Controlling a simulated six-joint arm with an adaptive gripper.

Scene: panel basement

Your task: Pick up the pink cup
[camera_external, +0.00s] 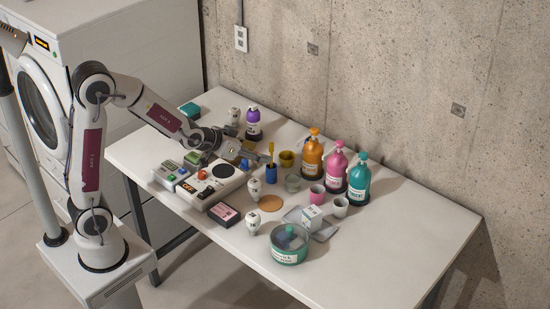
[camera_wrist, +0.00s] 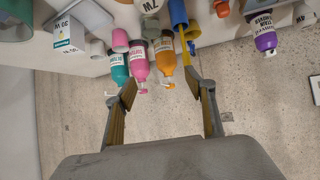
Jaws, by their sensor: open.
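The pink cup (camera_external: 317,194) stands upright on the white table, in front of the pink and teal bottles and beside a white cup. It also shows in the wrist view (camera_wrist: 120,41), near the top left, next to the bottles. My gripper (camera_external: 241,152) is above the table's left-middle part, well to the left of the pink cup. In the wrist view, my gripper (camera_wrist: 163,90) has its two fingers spread, with nothing held between them. The bottles show beyond the fingertips there.
Orange (camera_external: 312,155), pink (camera_external: 336,168) and teal (camera_external: 358,183) pump bottles stand close behind the cup. The table's right end (camera_external: 410,225) is clear.

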